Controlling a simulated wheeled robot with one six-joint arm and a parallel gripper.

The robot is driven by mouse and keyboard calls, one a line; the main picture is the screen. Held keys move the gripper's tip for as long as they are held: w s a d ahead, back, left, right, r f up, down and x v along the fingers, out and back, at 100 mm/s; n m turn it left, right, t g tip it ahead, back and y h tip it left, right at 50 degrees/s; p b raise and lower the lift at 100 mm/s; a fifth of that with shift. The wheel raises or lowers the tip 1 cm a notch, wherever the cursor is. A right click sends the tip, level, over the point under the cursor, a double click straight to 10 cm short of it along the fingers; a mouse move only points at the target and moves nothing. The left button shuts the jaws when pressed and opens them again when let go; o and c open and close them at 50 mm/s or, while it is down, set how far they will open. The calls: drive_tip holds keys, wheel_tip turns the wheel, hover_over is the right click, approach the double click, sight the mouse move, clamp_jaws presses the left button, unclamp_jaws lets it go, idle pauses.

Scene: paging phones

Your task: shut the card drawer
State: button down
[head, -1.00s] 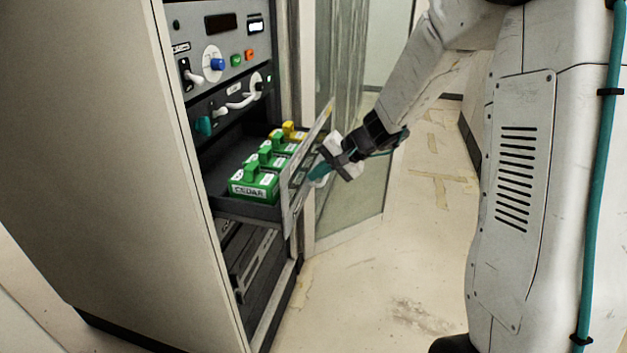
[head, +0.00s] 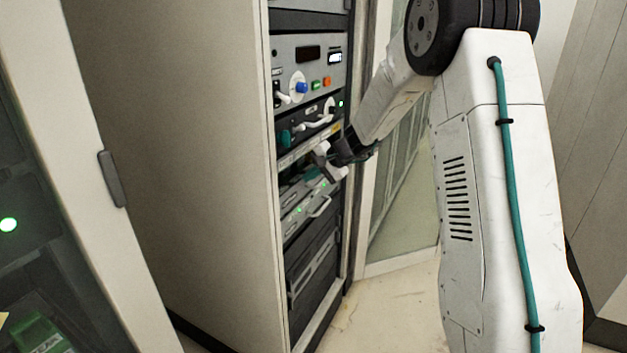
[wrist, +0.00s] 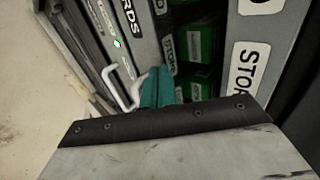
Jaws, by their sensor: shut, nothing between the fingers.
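The card drawer front (head: 305,210) is a grey panel with a pale handle and a green light, low in the rack. Green cards (wrist: 200,45) show through a dark gap behind. My gripper (head: 322,168) is shut and empty, close in front of the drawer's upper area. Its teal fingertips (wrist: 160,86) show in the wrist view; contact is unclear.
A control panel (head: 310,70) with knobs and levers is above. A label strip (head: 310,145) crosses the rack near my gripper. A glass panel (head: 400,190) stands right of the rack. Another cabinet's edge with a handle (head: 112,178) is at left. Floor (head: 390,305) shows below.

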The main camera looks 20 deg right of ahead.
drive_tip(key=shift+w+a+r, duration=0.1)
drive_tip(key=shift+w+a, duration=0.05)
drive_tip(key=shift+a, duration=0.1)
idle(0.3)
drive_tip(key=s+d+f+v, duration=0.1)
drive_tip(key=s+f+v, duration=0.1)
drive_tip(key=v, duration=1.1)
drive_tip(key=s+a+r+n+g+h, duration=0.1)
drive_tip(key=s+a+n+g+h, duration=0.1)
drive_tip(key=s, duration=1.1)
drive_tip(key=s+a+r+n+g+h, duration=0.1)
drive_tip(key=s+a+n, duration=0.4)
drive_tip(key=s, duration=0.8)
drive_tip(key=s+a+r+n+g+h, duration=0.2)
drive_tip(key=s+a, duration=0.5)
drive_tip(key=s, duration=0.6)
drive_tip(key=shift+s+a+n+g+h, duration=0.2)
drive_tip(key=shift+s+n+g+h, duration=0.15)
drive_tip(key=shift+n+g, duration=0.35)
